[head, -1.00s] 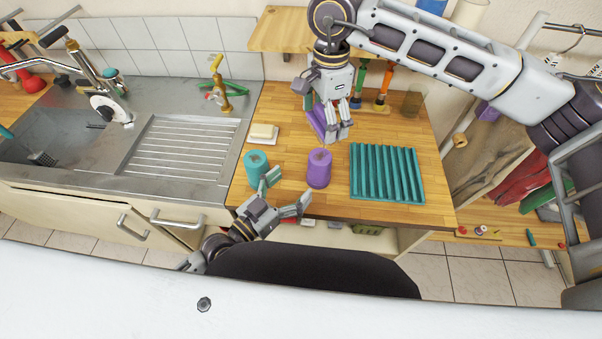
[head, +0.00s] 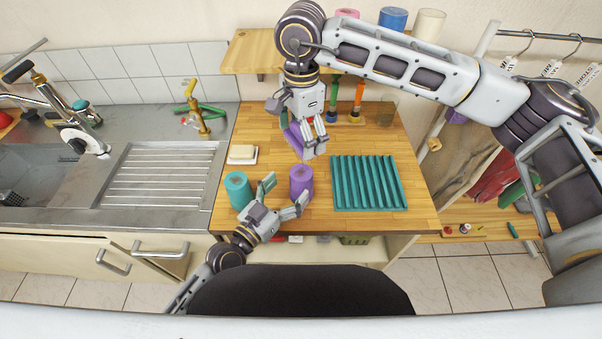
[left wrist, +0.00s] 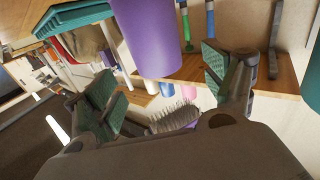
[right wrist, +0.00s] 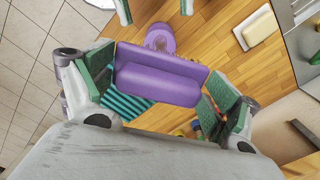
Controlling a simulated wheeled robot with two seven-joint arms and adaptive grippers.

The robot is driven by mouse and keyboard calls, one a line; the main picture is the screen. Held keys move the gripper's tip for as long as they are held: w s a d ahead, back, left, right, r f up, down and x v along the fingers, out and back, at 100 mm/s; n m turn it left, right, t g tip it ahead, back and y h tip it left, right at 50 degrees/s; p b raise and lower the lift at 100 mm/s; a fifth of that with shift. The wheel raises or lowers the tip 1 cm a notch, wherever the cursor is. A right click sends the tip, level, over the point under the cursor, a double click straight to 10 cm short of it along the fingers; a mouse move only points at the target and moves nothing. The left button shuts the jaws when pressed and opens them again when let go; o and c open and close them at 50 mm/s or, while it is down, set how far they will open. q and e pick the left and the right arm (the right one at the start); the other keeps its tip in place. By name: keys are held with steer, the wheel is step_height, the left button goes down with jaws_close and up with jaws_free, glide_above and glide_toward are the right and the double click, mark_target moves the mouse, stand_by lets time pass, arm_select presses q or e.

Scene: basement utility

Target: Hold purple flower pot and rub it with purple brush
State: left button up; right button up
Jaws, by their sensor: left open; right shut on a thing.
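The purple flower pot (head: 301,182) stands upright on the wooden counter, right of a teal pot (head: 238,190). My left gripper (head: 283,196) is open at the near side of the purple pot, its fingers spread to either side. In the left wrist view the purple pot (left wrist: 147,35) lies ahead of the open fingers, with no clear contact. My right gripper (head: 306,148) is shut on the purple brush (right wrist: 160,82) and holds it above and behind the pot. The brush's bristles (left wrist: 174,117) show in the left wrist view.
A teal ribbed tray (head: 368,183) lies right of the pot. A soap dish with soap (head: 243,154) is behind the teal pot. The sink and drainer (head: 158,175) are at left. Tall brushes (head: 357,100) stand at the back beneath a wooden shelf (head: 250,52).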

mark_target(301, 174)
arm_select(q)
steer(key=shift+x, duration=3.25)
steer(key=shift+c, duration=0.2)
steer(key=c, duration=1.1)
